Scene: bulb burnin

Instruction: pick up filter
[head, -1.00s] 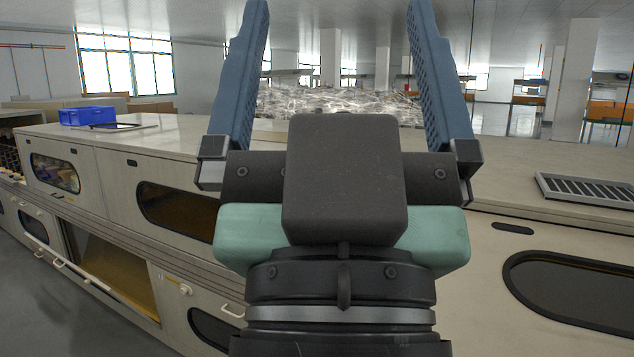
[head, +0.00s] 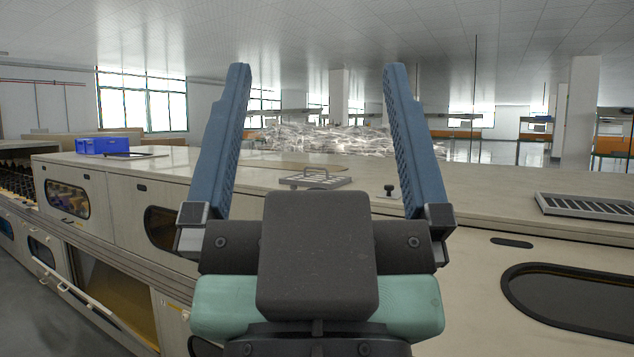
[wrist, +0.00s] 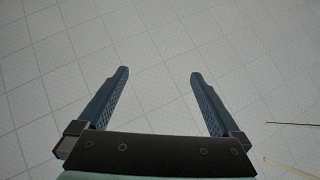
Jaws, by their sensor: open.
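Two slatted metal pieces lie on the long beige cabinet top in the head view, and I cannot tell for sure which is the filter. One is a small grey slatted frame with a raised handle (head: 314,181), seen between my fingers. The other is a flat grey frame with dark slats (head: 585,207) at the right edge. My gripper (head: 316,68) is open and empty, fingers pointing up, apart from both pieces. In the wrist view my gripper (wrist: 158,72) is open against a pale tiled surface, with neither piece in sight.
A black knob (head: 389,191) stands on the cabinet top (head: 480,205) right of the handled frame. A blue bin (head: 102,146) and a dark flat frame (head: 136,155) are at the far left. Oval windows line the cabinet front. The top between the knob and right frame is clear.

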